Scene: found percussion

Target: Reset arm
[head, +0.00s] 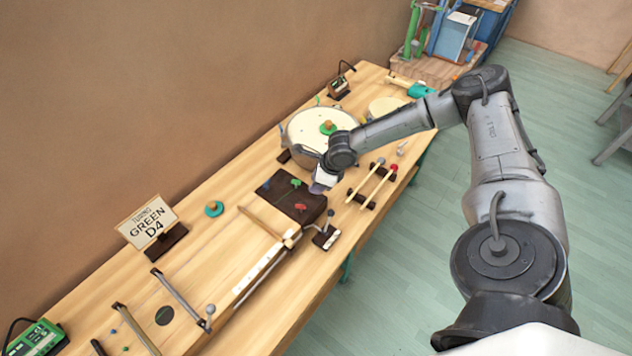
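My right arm comes in from the right and reaches over the wooden workbench (222,262). My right gripper (318,187) points down near the right edge of a dark brown block (297,200) with small green and red pieces on it. The gripper is small and partly hidden by its own wrist, so I cannot tell whether its fingers are open or shut, or whether it touches the block. My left arm and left gripper are not in view.
A round pale drum (306,126) stands behind the wrist. Two mallets (381,181) lie on a dark rack to the right. A "GREEN D4" sign (148,222), green device (38,338) and metal bars (180,296) are at left. Open floor (410,265) lies right of the bench.

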